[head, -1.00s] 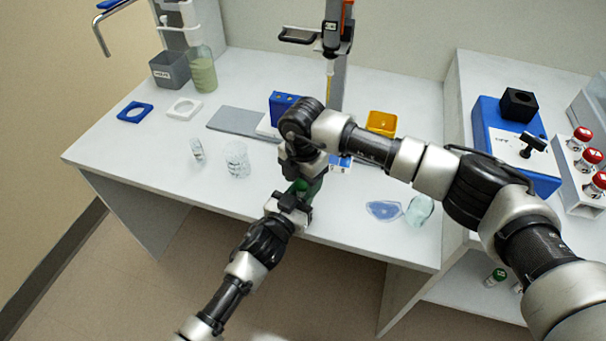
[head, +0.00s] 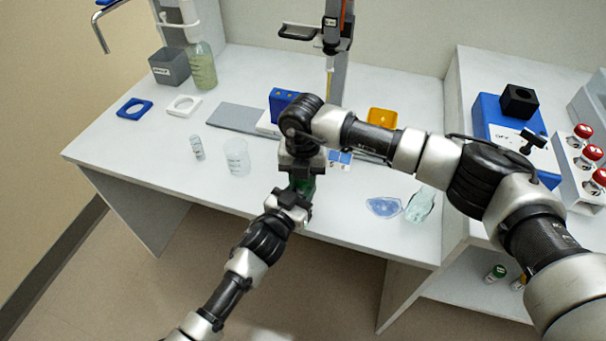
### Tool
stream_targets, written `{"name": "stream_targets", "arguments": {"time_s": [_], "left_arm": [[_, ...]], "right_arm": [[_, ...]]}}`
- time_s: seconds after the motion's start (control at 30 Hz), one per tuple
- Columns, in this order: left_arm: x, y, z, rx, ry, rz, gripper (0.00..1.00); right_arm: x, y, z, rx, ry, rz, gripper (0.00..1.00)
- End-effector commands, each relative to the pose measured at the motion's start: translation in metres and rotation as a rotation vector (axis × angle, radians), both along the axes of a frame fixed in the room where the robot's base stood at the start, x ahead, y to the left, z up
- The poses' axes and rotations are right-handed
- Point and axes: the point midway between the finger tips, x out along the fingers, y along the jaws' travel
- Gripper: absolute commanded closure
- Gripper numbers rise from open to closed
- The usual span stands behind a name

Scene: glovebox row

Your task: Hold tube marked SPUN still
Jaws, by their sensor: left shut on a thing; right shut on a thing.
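A green tube-like thing (head: 304,187) shows between my two grippers, just past the front edge of the white bench. My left gripper (head: 297,195) is shut on its lower part from the front. My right gripper (head: 303,174) is shut on it from above. Most of it is hidden by the grippers, and no SPUN mark can be read on it. A small clear vial (head: 197,147) with a label too small to read stands on the bench to the left, next to a clear beaker (head: 237,157).
A blue film-like piece (head: 383,207) and a clear glass vessel (head: 420,205) lie right of my grippers. A blue rack (head: 284,102), a yellow tray (head: 382,121) and a pipette stand (head: 338,75) are behind. A blue device (head: 490,118) and red-capped bottles (head: 592,155) are far right.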

Motion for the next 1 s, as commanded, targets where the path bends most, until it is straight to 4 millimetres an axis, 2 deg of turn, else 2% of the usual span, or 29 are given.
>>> {"name": "stream_targets", "arguments": {"time_s": [0.1, 1.0], "left_arm": [[0.0000, -0.0001, 0.0000, 0.000, 0.000, 0.000, 1.00], [-0.0001, 0.0000, -0.0001, 0.000, 0.000, 0.000, 1.00]], "right_arm": [[0.0007, -0.0003, 0.0009, -0.001, -0.002, 0.276, 0.96], [0.0005, -0.0003, 0.0018, -0.001, 0.001, 2.410, 0.96]]}}
